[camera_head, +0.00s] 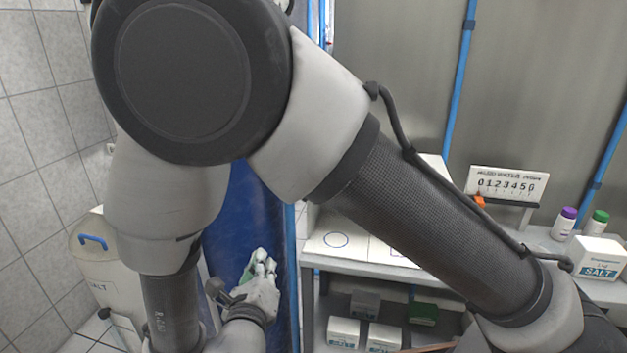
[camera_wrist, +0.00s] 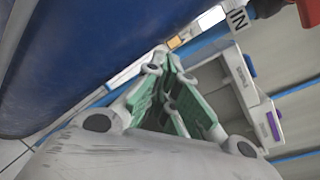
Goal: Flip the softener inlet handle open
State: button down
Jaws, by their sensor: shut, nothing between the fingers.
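A red part (camera_wrist: 311,11), which looks like a valve handle, is cut off at the top right corner of the wrist view. A white tag reading "IN" (camera_wrist: 238,19) hangs beside it. I cannot tell how far the handle is turned. A tall blue tank (camera_head: 242,215) stands behind my arm in the head view, and its side (camera_wrist: 90,50) fills the upper left of the wrist view. My gripper (camera_head: 262,258) is shut and empty in front of the tank. In the wrist view its green-padded fingers (camera_wrist: 163,60) point up, left of the tag and apart from the red part.
A grey shelf (camera_head: 320,262) at right holds several boxes. On its top are a counter board (camera_head: 507,185), purple-capped (camera_head: 563,222) and green-capped (camera_head: 595,224) bottles and a salt box (camera_head: 598,258). A beige salt container (camera_head: 105,275) stands left, near the tiled wall. Blue pipes (camera_head: 461,75) run upright behind.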

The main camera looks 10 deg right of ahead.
jog(key=s+d+r+m+t+h, duration=0.2)
jog(key=d+r+m+h, duration=0.2)
jog(key=r+m, duration=0.4)
jog(key=shift+s+d+r+m+t+h, duration=0.2)
jog(key=shift+r+m+t+h, duration=0.15)
jog(key=shift+m, duration=0.65)
jog(key=shift+w, duration=0.1)
jog(key=w+d+r, duration=0.3)
jog(key=w+r, duration=0.3)
jog(key=w, duration=0.3)
jog(key=shift+r, duration=0.2)
jog(key=shift+d, duration=0.1)
